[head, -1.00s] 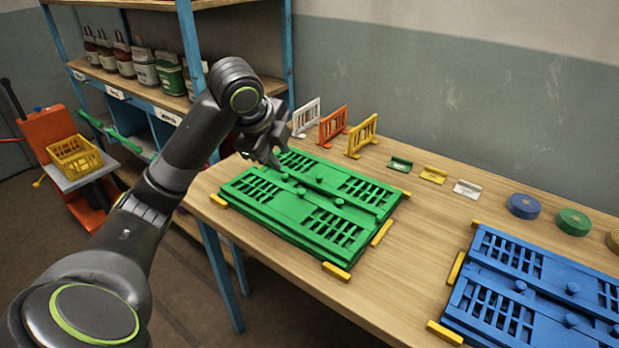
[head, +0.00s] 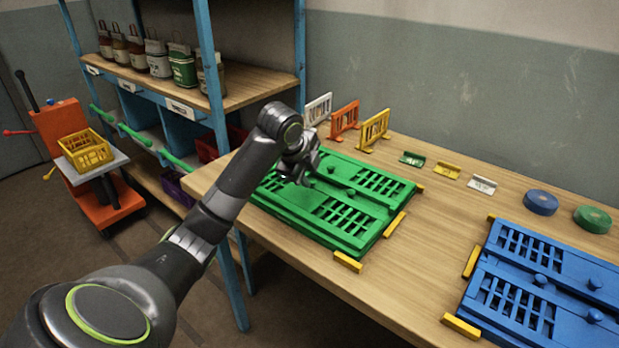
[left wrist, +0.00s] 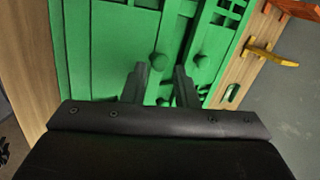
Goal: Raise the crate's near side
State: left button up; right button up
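The green crate (head: 345,238) lies folded flat on the wooden table, its slotted panels and round knobs facing up. My left gripper (head: 301,182) is over the left part of the crate, fingers pointing down. In the left wrist view, the fingers of the left gripper (left wrist: 160,76) are apart with nothing held. A round green knob (left wrist: 158,62) shows between and just beyond the fingertips, and another knob lies to its right. I cannot tell whether the fingers touch the crate (left wrist: 95,45). My right gripper is not in view.
Yellow corner blocks (head: 348,262) sit around the green crate. A folded blue crate (head: 515,312) lies to the right. White, orange and yellow racks (head: 374,130), small clips and round discs (head: 541,202) stand along the back. A blue-framed shelf (head: 208,60) rises behind the left end.

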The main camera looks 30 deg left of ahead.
pick_arm(q)
jog(key=shift+x, duration=0.85)
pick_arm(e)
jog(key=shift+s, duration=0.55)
pick_arm(q)
grip_shut()
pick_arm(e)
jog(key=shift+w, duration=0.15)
